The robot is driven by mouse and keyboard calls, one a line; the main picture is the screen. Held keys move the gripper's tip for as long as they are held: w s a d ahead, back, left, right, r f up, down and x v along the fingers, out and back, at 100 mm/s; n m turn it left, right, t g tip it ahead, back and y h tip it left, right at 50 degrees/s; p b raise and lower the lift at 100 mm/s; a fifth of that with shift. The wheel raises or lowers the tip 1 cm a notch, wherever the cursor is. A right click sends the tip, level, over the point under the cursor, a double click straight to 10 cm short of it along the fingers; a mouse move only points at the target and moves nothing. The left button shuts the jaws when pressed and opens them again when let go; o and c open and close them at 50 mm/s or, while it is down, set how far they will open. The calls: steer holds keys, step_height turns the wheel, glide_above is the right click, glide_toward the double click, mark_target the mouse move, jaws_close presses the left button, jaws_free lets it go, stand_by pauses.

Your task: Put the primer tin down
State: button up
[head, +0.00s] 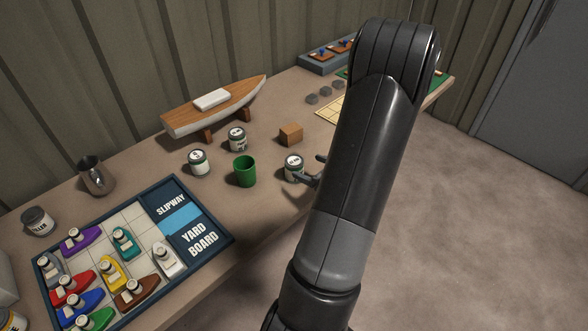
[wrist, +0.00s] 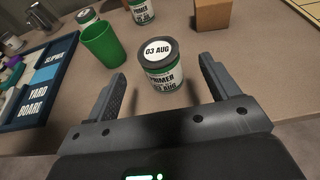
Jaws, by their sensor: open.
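A primer tin (wrist: 161,76) stands upright on the table, with a dark lid marked "03 AUG" and a white and green label reading "PRIMER". It also shows in the head view (head: 292,168) near the table's front edge, left of my forearm. My gripper (head: 312,169) is open. In the wrist view its two fingers are apart on either side of the tin's near part, with a visible gap on each side. The fingers' rear and most of my gripper are hidden behind my forearm in the head view.
A green cup (head: 245,171) stands left of the tin, and two similar tins (head: 198,162) (head: 237,140) stand beyond it. A wooden block (head: 291,134) is behind the tin. The yard board (head: 206,245) with toy boats lies at left. A model hull (head: 215,106) stands at the back.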

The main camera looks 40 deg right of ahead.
mark_target(294, 160)
steer(key=x, duration=0.7)
steer(key=shift+w+a, duration=0.15)
steer(key=shift+w, duration=0.1)
steer(key=shift+c, duration=0.4)
steer(key=c, duration=1.2)
steer(key=shift+c, duration=0.4)
steer(key=shift+r, duration=0.15)
